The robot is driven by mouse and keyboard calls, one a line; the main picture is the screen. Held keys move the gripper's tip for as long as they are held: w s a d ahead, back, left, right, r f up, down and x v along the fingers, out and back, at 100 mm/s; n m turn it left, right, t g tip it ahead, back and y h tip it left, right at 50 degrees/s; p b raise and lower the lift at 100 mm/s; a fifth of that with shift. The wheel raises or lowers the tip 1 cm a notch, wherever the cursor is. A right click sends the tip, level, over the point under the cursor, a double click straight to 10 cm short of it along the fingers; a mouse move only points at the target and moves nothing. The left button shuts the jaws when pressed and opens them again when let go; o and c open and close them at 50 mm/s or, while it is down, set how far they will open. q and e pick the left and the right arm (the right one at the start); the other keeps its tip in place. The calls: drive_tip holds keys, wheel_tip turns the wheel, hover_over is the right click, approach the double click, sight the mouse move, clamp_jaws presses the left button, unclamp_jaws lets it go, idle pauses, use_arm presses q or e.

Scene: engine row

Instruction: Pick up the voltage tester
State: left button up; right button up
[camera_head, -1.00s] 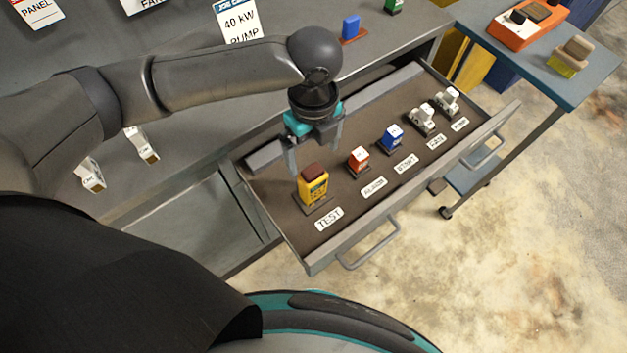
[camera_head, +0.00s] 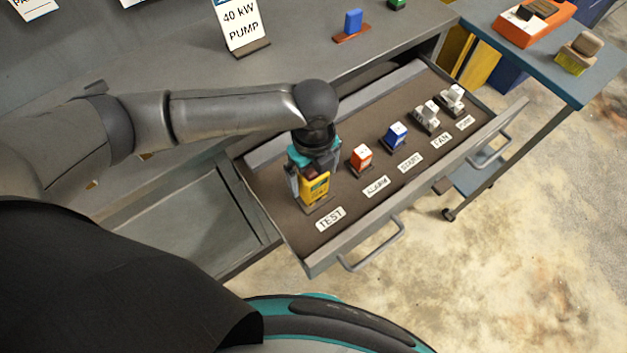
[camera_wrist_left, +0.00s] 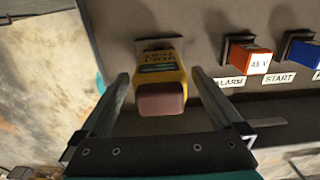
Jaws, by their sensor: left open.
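The voltage tester (camera_head: 315,188) is yellow with a dark red-brown top. It stands upright in the open drawer (camera_head: 345,235), behind the TEST label (camera_head: 330,219). It also shows in the left wrist view (camera_wrist_left: 161,85), with its brown top towards the camera. My left gripper (camera_head: 308,185) is lowered around the tester from above. In the left wrist view its two fingers (camera_wrist_left: 158,100) are open, one on each side of the tester, with a gap visible at both sides. My right gripper is not in view.
In the drawer, an orange block (camera_head: 361,157), a blue block (camera_head: 396,134) and grey-white parts (camera_head: 426,117) stand in a row right of the tester. A blue cart (camera_head: 570,85) with an orange device (camera_head: 535,22) stands at the right. The 40 kW pump sign (camera_head: 240,22) stands on the bench.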

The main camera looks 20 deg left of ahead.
use_arm(q)
clamp_jaws()
idle(0.7)
